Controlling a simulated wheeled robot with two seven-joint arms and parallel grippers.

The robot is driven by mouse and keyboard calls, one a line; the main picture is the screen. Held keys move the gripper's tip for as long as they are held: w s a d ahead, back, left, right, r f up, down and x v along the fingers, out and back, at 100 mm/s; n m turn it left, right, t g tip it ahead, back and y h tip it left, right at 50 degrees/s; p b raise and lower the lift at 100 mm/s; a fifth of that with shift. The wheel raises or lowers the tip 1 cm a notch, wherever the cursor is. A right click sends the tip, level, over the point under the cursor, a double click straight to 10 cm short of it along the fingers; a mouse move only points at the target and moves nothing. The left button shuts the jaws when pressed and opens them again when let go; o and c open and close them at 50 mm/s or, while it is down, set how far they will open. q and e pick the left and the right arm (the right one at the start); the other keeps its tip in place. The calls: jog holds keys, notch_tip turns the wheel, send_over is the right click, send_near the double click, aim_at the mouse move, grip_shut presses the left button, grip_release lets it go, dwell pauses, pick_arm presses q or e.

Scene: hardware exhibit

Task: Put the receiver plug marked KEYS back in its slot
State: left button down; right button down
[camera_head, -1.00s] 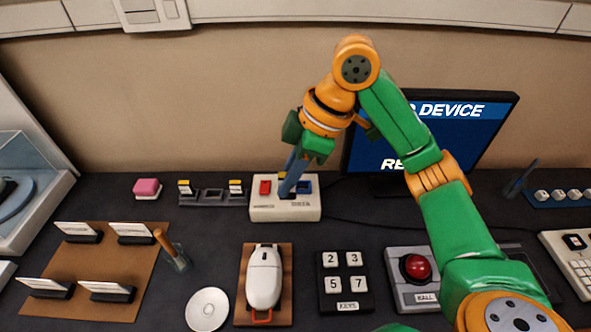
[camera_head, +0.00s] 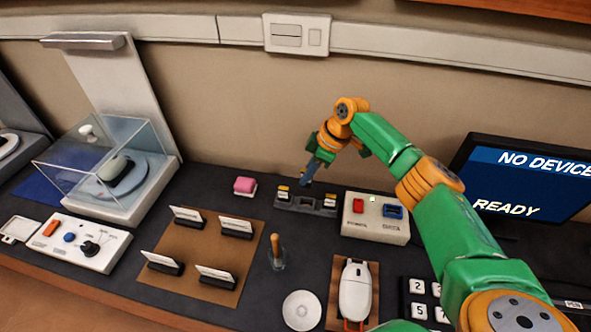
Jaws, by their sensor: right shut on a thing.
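My right gripper (camera_head: 305,181) reaches in from the right, fingers pointing down over the middle of a dark slot holder (camera_head: 306,205) at the back of the table. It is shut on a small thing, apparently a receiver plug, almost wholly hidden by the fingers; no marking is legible. Whether it touches the holder I cannot tell. Yellow-and-white-topped plugs stand in the holder's left slot (camera_head: 283,192) and right slot (camera_head: 330,201). A white box (camera_head: 380,232) with a red part, a blue part and a green light stands to the right. My left gripper is not in view.
A brown board (camera_head: 203,245) with card stands, a tool in a holder (camera_head: 277,255), a white disc (camera_head: 301,310) and a white mouse (camera_head: 355,290) lie nearer. The screen (camera_head: 530,180) reads NO DEVICE and READY.

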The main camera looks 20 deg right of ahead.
aim_at(308, 187)
jog(key=shift+s+d+f+b, duration=0.1)
jog(key=shift+d+f+b, duration=0.05)
jog(key=shift+f+b, duration=0.2)
notch_tip(308, 187, down, 4)
jog(key=b, duration=0.4)
jog(key=shift+f, duration=0.15)
jog(key=shift+f+b, duration=0.45)
jog(key=shift+f, duration=0.2)
jog(key=shift+r+p, duration=0.1)
jog(key=shift+p, duration=0.55)
jog(key=shift+f+b, duration=0.75)
jog(key=shift+f, duration=0.3)
dwell(0.8)
jog(key=shift+c, duration=1.3)
grip_release()
